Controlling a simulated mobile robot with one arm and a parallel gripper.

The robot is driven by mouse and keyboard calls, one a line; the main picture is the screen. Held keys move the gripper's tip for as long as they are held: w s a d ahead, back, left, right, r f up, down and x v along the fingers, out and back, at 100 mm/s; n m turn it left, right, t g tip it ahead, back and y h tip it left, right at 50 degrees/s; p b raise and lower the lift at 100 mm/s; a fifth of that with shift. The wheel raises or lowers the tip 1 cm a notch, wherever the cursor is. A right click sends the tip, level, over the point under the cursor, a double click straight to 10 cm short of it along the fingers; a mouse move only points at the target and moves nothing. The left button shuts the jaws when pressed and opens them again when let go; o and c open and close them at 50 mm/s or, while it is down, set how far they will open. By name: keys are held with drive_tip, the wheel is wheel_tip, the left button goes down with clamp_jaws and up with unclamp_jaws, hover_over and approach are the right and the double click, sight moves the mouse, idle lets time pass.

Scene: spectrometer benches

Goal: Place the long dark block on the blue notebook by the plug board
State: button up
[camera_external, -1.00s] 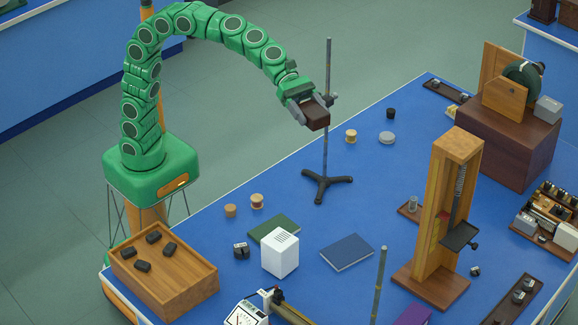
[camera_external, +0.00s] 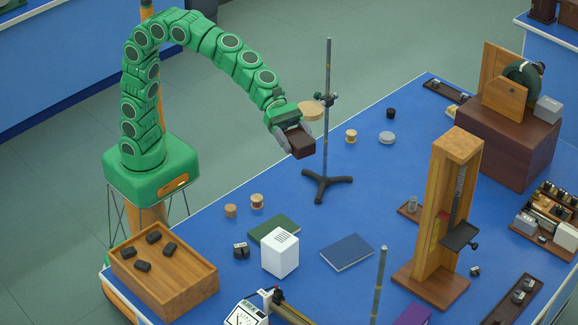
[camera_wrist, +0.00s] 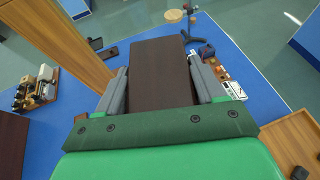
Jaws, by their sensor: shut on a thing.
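My gripper (camera_external: 299,141) is shut on the long dark brown block (camera_external: 302,147) and holds it in the air, left of the rod stand. In the wrist view the block (camera_wrist: 160,75) lies lengthwise between the two grey fingers. A blue notebook (camera_external: 347,252) lies flat and bare on the blue bench, below and to the right of the gripper in the external view. A green notebook (camera_external: 280,227) and a purple one (camera_external: 413,314) also lie on the bench. I cannot tell which item is the plug board.
The rod stand (camera_external: 327,185) with a clamped wooden disc (camera_external: 311,110) is close beside the held block. A white box (camera_external: 280,254) stands left of the blue notebook, a tall wooden frame (camera_external: 450,200) to its right. A second rod (camera_external: 379,285) rises in front.

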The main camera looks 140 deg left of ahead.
drive_tip(key=shift+d+f, duration=0.3)
drive_tip(key=shift+f, duration=0.3)
drive_tip(key=shift+d+f, duration=0.3)
drive_tip(key=shift+f, duration=0.3)
drive_tip(key=shift+s+d+f, duration=0.45)
drive_tip(key=shift+d+f, duration=1.1)
drive_tip(key=shift+f, duration=2)
drive_tip(key=shift+s+d+f, duration=0.45)
drive_tip(key=shift+d+f, duration=1.05)
drive_tip(key=shift+f, duration=2)
drive_tip(key=shift+w+d+m+h, duration=0.9)
drive_tip(key=shift+w+d+h, duration=0.15)
drive_tip(key=shift+w, duration=0.85)
drive_tip(key=w+a+f, duration=0.2)
drive_tip(key=w, duration=0.4)
hover_over(347, 250)
drive_tip(key=shift+g, duration=0.3)
wheel_tip(347, 250, down, 22)
drive_tip(key=shift+d+r, duration=0.1)
drive_tip(key=shift+r, duration=0.05)
drive_tip(key=shift+s+f, duration=0.1)
drive_tip(key=shift+f, duration=1.55)
drive_tip(key=shift+f, duration=0.2)
